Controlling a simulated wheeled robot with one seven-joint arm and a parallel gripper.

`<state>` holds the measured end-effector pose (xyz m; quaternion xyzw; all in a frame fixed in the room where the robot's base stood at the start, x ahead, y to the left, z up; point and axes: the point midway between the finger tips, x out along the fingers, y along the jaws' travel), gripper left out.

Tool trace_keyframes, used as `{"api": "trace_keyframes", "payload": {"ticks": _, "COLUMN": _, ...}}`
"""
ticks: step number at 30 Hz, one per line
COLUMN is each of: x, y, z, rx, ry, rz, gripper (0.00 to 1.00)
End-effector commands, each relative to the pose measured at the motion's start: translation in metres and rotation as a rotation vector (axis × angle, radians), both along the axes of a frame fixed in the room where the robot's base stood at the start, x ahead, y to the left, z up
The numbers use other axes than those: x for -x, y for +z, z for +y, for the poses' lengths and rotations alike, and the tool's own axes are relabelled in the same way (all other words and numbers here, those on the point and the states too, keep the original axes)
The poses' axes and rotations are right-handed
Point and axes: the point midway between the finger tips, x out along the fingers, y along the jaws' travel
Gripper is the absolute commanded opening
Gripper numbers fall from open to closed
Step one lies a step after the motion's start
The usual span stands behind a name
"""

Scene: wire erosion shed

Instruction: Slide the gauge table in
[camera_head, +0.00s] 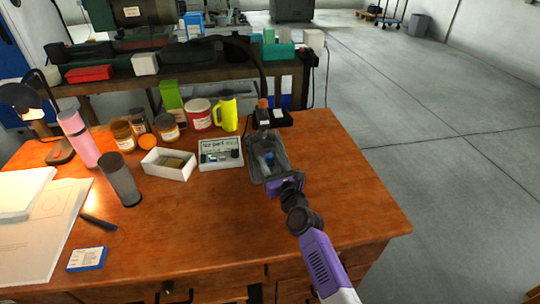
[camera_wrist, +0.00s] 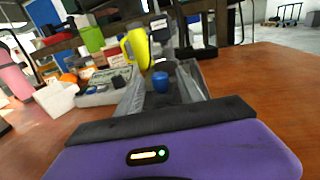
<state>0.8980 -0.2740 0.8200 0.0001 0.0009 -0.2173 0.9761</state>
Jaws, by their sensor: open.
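I cannot single out a separate sliding gauge table. The nearest match is the brown wooden table (camera_head: 222,228), with drawer fronts along its near side; its top also shows in the wrist view (camera_wrist: 264,88). My gripper (camera_head: 274,165) is open, low over the right part of the tabletop, at the near end of a dark grey tray (camera_head: 251,158). In the wrist view, my gripper (camera_wrist: 162,84) has a small blue-topped object (camera_wrist: 160,82) between or just beyond its jaws. I cannot tell whether anything is touched.
A white gauge box (camera_head: 220,155) and a white open box (camera_head: 168,165) stand left of the tray. Behind are a yellow flask (camera_head: 228,113) and several jars. A dark cup (camera_head: 120,180) and pink bottle (camera_head: 78,138) stand left. The table's right part is clear.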

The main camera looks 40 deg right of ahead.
Motion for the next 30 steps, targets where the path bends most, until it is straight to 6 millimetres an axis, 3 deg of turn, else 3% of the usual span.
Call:
{"api": "trace_keyframes", "payload": {"ticks": 10, "x": 0.043, "y": 0.003, "z": 0.02, "rx": 0.001, "ry": 0.001, "rz": 0.002, "gripper": 0.44}}
{"api": "trace_keyframes", "payload": {"ticks": 23, "x": 0.052, "y": 0.001, "z": 0.024, "rx": 0.0, "ry": 0.001, "rz": -0.001, "gripper": 0.44}}
{"api": "trace_keyframes", "payload": {"ticks": 26, "x": 0.053, "y": 0.002, "z": 0.021, "rx": 0.0, "ry": -0.005, "rz": -0.001, "gripper": 0.27}}
{"api": "trace_keyframes", "payload": {"ticks": 30, "x": 0.076, "y": 0.001, "z": -0.01, "rx": 0.003, "ry": -0.063, "rz": 0.016, "gripper": 0.0}}
